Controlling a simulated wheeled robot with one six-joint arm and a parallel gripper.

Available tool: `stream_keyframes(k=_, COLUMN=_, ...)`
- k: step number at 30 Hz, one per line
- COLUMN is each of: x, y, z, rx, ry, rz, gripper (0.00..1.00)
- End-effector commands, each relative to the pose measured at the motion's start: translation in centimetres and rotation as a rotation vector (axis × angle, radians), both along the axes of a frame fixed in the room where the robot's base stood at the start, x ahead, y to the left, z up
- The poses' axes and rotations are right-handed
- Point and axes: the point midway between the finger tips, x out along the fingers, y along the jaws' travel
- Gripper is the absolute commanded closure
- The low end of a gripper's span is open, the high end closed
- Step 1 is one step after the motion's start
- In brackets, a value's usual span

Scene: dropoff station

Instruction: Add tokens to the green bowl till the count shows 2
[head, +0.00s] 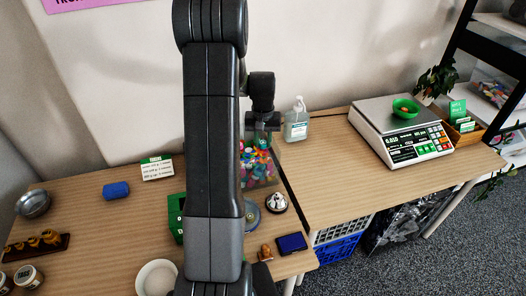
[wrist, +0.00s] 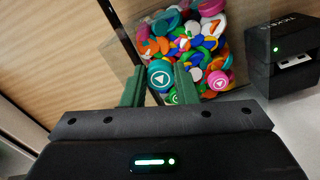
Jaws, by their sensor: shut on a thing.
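My gripper (wrist: 160,82) has green fingers shut on a teal token (wrist: 160,72) with a white triangle mark. In the wrist view it is over the clear bin of mixed tokens (wrist: 207,38). In the head view my gripper (head: 262,142) is at the token bin (head: 258,182), partly hidden behind my arm.
A sanitizer bottle (head: 296,124) stands behind the gap between the tables. A silver bell (head: 276,203), a dark blue pad (head: 292,243) and a wooden stamp (head: 265,252) are near the bin. The right table (head: 340,180) is clear left of the scale.

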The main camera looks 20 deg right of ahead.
Motion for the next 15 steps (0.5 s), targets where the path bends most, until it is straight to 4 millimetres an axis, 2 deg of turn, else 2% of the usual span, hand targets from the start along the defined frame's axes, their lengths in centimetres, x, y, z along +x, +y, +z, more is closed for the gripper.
stream_keyframes(k=3, x=0.0, y=0.0, z=2.1, rx=-0.001, ry=-0.002, rz=0.000, gripper=0.95)
stream_keyframes(k=6, x=0.0, y=0.0, z=3.3, rx=-0.001, ry=-0.002, rz=0.000, gripper=0.95)
stream_keyframes(k=15, x=0.0, y=0.0, z=4.1, rx=0.001, ry=0.002, rz=0.000, gripper=0.95)
